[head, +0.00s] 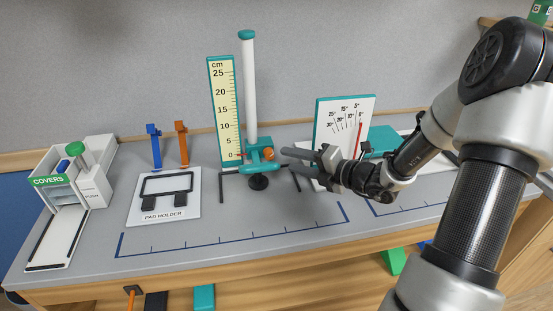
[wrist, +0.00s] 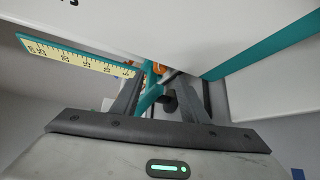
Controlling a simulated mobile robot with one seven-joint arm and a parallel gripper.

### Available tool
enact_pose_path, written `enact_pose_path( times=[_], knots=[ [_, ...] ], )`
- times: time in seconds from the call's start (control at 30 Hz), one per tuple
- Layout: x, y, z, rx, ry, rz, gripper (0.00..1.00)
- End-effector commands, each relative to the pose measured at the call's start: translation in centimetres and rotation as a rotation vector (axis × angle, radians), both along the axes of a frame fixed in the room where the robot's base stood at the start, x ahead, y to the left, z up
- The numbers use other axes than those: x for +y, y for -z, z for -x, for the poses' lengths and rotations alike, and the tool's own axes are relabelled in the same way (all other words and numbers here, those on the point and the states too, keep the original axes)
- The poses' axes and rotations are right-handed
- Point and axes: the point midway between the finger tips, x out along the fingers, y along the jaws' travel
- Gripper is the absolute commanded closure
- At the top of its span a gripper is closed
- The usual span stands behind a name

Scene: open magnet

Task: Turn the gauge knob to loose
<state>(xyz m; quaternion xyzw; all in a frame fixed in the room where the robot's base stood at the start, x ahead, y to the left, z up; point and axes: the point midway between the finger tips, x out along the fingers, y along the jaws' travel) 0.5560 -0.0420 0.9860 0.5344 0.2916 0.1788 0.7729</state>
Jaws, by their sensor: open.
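The height gauge has a yellow cm scale (head: 225,108), a white post (head: 249,90) and a teal slider (head: 253,166) low on the post. An orange knob (head: 268,154) sits at the slider's right side. In the wrist view the orange knob (wrist: 160,67) is small and partly hidden, beyond and between my fingers. My gripper (head: 288,160) is open and empty, roughly level, with its fingertips pointing left just right of the knob. I cannot tell whether they touch it. The scale also shows in the wrist view (wrist: 80,58). The knob's loose or tight marking is not readable.
An angle dial board (head: 342,125) with a red needle stands behind my wrist, close to the arm. A black foot (head: 258,182) hangs under the slider. The pad holder (head: 165,208) and covers dispenser (head: 75,180) are farther left. The bench front is mostly clear.

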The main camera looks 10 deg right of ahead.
Motion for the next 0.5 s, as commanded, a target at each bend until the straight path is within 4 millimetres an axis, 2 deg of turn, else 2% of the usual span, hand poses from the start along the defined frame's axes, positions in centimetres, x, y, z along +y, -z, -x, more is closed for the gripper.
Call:
enact_pose_path(
  times=[0.23, 0.5],
  knots=[
    [2.9, 1.4, -3.6, -0.001, -0.003, 0.001, 0.6],
    [4.1, 1.8, -5.3, 0.0, -0.001, 0.001, 0.6]
  ],
)
